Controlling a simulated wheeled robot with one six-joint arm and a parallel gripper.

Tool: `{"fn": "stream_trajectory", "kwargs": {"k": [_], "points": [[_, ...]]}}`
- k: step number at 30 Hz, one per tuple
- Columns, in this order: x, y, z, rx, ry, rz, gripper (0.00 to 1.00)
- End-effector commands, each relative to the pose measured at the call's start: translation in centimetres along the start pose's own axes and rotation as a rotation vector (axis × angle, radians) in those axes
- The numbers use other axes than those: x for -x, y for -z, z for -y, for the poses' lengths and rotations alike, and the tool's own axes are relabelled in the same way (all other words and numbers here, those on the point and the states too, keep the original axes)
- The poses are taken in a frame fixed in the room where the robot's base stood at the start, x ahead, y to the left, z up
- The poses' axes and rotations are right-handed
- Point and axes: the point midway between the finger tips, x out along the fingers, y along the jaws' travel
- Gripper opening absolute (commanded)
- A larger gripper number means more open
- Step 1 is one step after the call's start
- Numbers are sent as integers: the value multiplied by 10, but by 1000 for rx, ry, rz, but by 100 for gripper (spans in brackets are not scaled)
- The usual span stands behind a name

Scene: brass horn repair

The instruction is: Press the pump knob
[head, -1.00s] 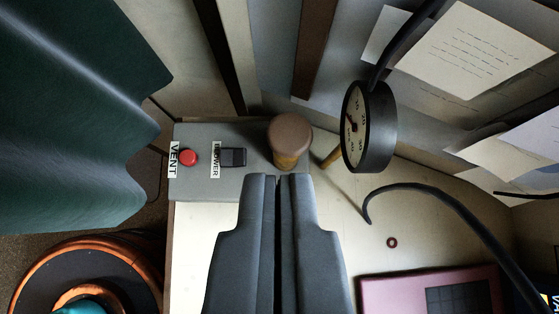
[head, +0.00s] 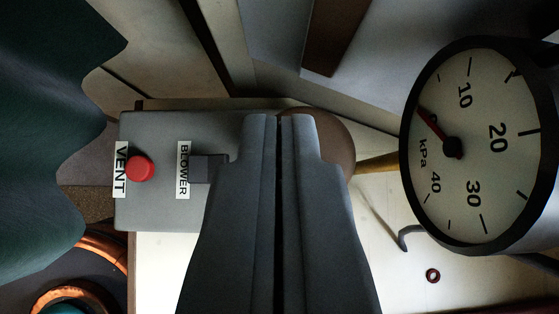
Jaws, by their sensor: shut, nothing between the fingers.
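The pump knob (head: 337,139) is a round brown knob at the right end of a grey control box (head: 150,214). My gripper (head: 280,118) is shut and empty, its fingertips overlapping the knob in the picture. The fingers hide the knob's left and lower parts and its stem. I cannot tell whether the fingertips touch it.
The box carries a red VENT button (head: 140,168) and a dark BLOWER switch (head: 208,168), partly hidden by my gripper. A large kPa gauge (head: 480,145) stands close on the right, its red needle near zero. A small red ring (head: 433,275) lies on the pale bench. A green curtain (head: 50,130) hangs left.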

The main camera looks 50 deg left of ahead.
Motion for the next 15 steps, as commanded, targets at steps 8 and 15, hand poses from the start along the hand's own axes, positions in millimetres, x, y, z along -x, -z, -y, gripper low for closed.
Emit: {"fn": "stream_trajectory", "kwargs": {"k": [8, 15], "points": [[0, -1, 0, 0, 0, 0, 0], [-14, -14, 0, -1, 1, 1, 0]]}}
